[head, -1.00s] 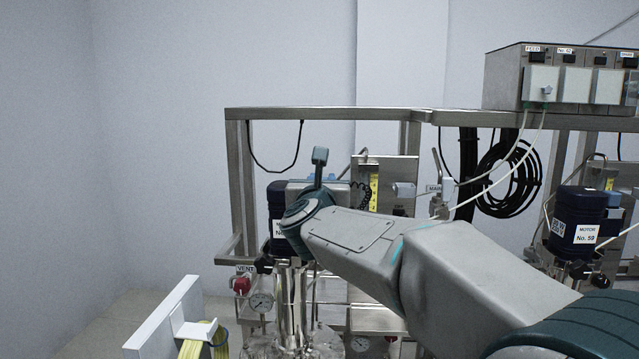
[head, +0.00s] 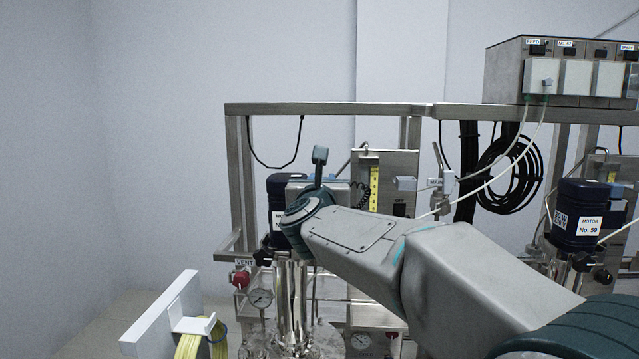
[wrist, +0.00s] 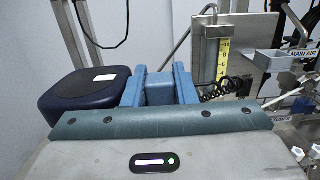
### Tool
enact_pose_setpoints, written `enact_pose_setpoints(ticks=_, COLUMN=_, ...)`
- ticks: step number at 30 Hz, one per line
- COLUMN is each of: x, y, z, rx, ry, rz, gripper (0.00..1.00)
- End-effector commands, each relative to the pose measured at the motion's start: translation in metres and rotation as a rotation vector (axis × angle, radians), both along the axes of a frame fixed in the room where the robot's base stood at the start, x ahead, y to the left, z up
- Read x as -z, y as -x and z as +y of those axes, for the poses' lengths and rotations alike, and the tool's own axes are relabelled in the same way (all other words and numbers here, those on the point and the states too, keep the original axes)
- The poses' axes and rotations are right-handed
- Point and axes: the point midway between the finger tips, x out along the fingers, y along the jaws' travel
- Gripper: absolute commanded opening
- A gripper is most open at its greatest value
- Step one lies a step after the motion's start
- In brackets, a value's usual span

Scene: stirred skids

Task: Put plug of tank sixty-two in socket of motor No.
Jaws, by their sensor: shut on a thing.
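My gripper (wrist: 158,86) shows in the wrist view as two blue fingers, shut on a small blue block, probably the plug. A black coiled cord (wrist: 226,88) shows just right of the fingers; I cannot tell where its end joins. The dark blue motor (wrist: 82,96) with a small white label is directly left of the fingers. In the head view this motor (head: 275,190) stands behind my wrist, and its label is mostly covered. Its socket is not visible.
A steel plate with a yellow scale (head: 374,188) stands behind my wrist, with the MAIN AIR valve (head: 436,185) to its right. Motor No. 59 (head: 578,215) is far right, below a control box (head: 560,70). A white bracket with yellow cable (head: 190,345) is front left.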

Motion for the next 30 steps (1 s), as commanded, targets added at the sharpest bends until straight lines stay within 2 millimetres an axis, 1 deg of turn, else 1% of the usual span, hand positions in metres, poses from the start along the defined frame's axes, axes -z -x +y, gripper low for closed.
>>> enact_pose_setpoints(ticks=2, x=-0.001, y=0.0, z=0.0, rx=0.0, ry=0.0, rz=-0.001, gripper=0.0)
enact_pose_setpoints(ticks=3, x=-0.001, y=0.0, z=0.0, rx=0.0, ry=0.0, rz=-0.001, gripper=0.28)
enact_pose_setpoints(ticks=5, x=-0.001, y=0.0, z=0.0, rx=0.0, ry=0.0, rz=-0.001, gripper=0.44)
enact_pose_setpoints(ticks=6, x=-0.001, y=0.0, z=0.001, rx=-0.001, ry=0.0, rz=0.0, gripper=0.5)
enact_pose_setpoints(ticks=20, x=-0.001, y=0.004, z=0.008, rx=-0.015, ry=0.0, rz=0.0, gripper=0.5)
enact_pose_setpoints(ticks=23, x=0.001, y=0.012, z=0.01, rx=-0.019, ry=0.001, rz=0.0, gripper=0.5)
enact_pose_setpoints(ticks=26, x=0.003, y=0.026, z=0.011, rx=-0.021, ry=0.002, rz=-0.002, gripper=0.5)
enact_pose_setpoints(ticks=30, x=0.006, y=0.054, z=0.011, rx=-0.022, ry=0.0, rz=-0.002, gripper=0.5)
